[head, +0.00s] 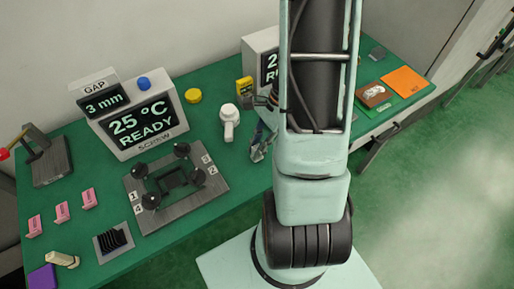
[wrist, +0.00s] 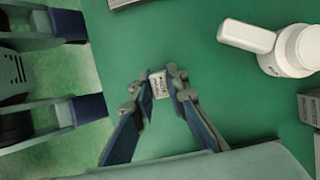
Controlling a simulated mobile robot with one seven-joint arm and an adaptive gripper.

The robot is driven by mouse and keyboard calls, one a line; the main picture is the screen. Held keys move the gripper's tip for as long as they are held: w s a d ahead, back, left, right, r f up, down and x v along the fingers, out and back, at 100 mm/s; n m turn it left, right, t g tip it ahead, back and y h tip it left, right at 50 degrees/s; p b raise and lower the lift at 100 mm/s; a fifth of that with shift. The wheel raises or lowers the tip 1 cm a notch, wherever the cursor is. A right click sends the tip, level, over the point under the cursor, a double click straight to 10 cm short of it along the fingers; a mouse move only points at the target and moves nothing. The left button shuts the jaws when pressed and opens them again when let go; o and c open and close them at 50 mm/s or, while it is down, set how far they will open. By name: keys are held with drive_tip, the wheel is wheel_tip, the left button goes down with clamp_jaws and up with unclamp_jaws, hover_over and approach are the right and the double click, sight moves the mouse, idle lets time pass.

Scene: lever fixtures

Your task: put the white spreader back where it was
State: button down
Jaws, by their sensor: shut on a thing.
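My gripper (wrist: 159,84) is shut on a small whitish piece with dark print, which I take to be the white spreader (wrist: 159,85). The piece sits between the fingertips, with green table surface around it in the wrist view. In the head view my gripper (head: 261,143) is beside my arm, right of the white handled tool; the held piece cannot be made out there. A dark fixture (head: 150,206) with several black knobs and numbered corners stands on the table to the left.
The white handled tool (head: 229,122) also shows in the wrist view (wrist: 285,45). A display box (head: 144,122) reads 25 °C READY. Pink blocks (head: 62,212), a finned black part (head: 113,241) and a yellow disc (head: 193,96) stand around. An orange sheet (head: 404,81) lies right of my arm.

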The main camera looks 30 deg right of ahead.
drive_tip(key=shift+f, duration=0.25)
drive_tip(key=shift+f, duration=0.15)
drive_tip(key=c, duration=1.9)
unclamp_jaws()
drive_tip(key=shift+r, duration=0.2)
drive_tip(key=v, duration=1.2)
drive_tip(key=shift+p, duration=0.4)
